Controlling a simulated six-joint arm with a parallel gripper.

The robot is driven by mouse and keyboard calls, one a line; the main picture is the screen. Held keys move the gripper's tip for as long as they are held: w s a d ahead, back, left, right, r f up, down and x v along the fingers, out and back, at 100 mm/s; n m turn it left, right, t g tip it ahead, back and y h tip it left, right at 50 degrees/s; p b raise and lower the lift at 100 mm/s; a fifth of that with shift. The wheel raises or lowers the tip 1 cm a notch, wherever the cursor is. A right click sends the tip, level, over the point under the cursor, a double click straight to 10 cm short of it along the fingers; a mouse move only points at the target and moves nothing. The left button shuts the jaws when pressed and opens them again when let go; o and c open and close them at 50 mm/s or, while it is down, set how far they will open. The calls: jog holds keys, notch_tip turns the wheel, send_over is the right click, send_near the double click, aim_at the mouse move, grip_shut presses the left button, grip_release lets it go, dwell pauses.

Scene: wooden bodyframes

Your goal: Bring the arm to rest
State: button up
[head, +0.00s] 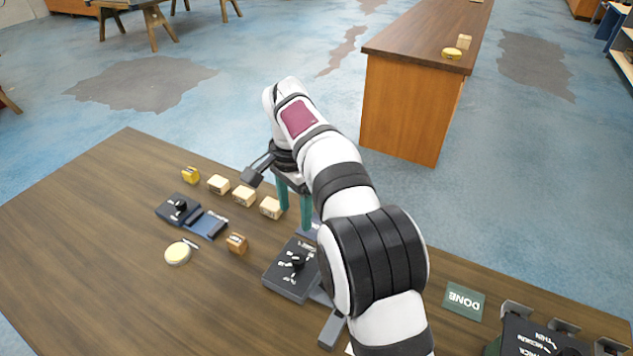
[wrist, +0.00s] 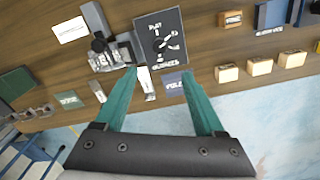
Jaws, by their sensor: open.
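My gripper (head: 294,205) hangs over the far edge of the wooden table (head: 110,230) in the head view, at the end of my white and black arm. Its two teal fingers stand wide apart in the wrist view (wrist: 168,100), with nothing between them. A black box with a knob (head: 292,270) sits just in front of the gripper; it also shows beyond the fingertips in the wrist view (wrist: 160,38). My arm hides part of the table to the right of that box.
Three light wooden blocks (head: 244,195) and a yellow piece (head: 190,175) lie left of the gripper. Nearer are a dark knobbed device (head: 178,208), a round pale disc (head: 178,254) and a small brown block (head: 237,243). A green DONE plate (head: 463,301) lies right. Another counter (head: 405,105) stands behind.

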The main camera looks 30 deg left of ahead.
jog(key=s+d+r, duration=0.2)
jog(key=d, duration=0.6)
jog(key=s+d+r+y, duration=0.1)
jog(key=s+d+r, duration=0.15)
jog(key=d, duration=0.55)
jog(key=s+d+r, duration=0.2)
jog(key=d+r, duration=0.1)
jog(key=d, duration=0.5)
jog(key=s+d+f, duration=0.3)
jog(key=s+d, duration=0.1)
jog(key=s, duration=0.4)
jog(key=s+d+f+m, duration=0.1)
jog(key=s+d+f, duration=0.2)
jog(key=s, duration=0.6)
jog(key=shift+d+f+m+y, duration=0.15)
jog(key=shift+d+m+y, duration=0.2)
jog(key=shift+d, duration=0.7)
